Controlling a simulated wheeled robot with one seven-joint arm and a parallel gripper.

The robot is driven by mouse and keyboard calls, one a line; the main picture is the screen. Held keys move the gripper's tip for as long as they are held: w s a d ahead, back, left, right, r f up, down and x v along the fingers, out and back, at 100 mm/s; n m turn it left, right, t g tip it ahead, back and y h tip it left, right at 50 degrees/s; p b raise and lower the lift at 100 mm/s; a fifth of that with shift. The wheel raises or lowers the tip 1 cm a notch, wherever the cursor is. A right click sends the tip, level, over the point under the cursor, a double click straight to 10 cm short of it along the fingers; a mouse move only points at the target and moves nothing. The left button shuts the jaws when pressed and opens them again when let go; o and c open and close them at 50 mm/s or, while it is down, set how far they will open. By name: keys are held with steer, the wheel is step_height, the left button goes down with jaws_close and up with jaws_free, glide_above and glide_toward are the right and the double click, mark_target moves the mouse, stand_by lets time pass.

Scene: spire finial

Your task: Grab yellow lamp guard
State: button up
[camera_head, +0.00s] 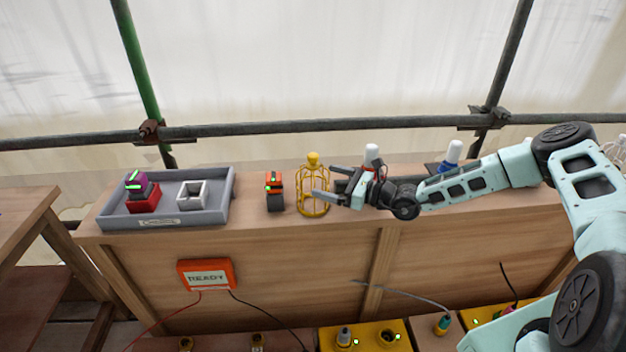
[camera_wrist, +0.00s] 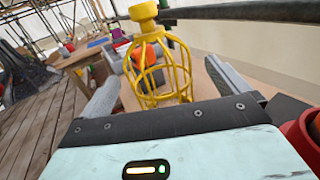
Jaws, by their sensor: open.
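The yellow lamp guard (camera_head: 313,190) is a wire cage with a solid knob on top. It stands upright on the wooden bench, right of an orange and dark grey device. My gripper (camera_head: 325,183) is at its right side, with the fingers pointing left toward the cage. In the wrist view the lamp guard (camera_wrist: 155,62) appears between the two open fingers of my gripper (camera_wrist: 165,88), its knob near the top edge. Whether the fingers touch the cage cannot be told.
The orange and dark device (camera_head: 275,192) stands close left of the guard. A grey tray (camera_head: 222,212) holds a red block and a white square piece. White-topped (camera_head: 371,155) and blue-and-white (camera_head: 452,153) bottles stand behind my arm. A railing pipe (camera_head: 300,128) runs behind the bench.

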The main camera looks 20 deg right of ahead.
mark_target(313, 177)
steer(key=p+x, duration=0.1)
steer(key=x, duration=0.3)
steer(key=shift+a+r+p, duration=0.2)
steer(key=shift+a+p, duration=0.15)
steer(key=shift+p, duration=0.05)
steer(key=shift+w+a+f, duration=0.1)
steer(key=shift+w+a, duration=0.1)
steer(key=shift+w, duration=0.05)
steer(key=shift+c, duration=0.3)
steer(key=c, duration=0.8)
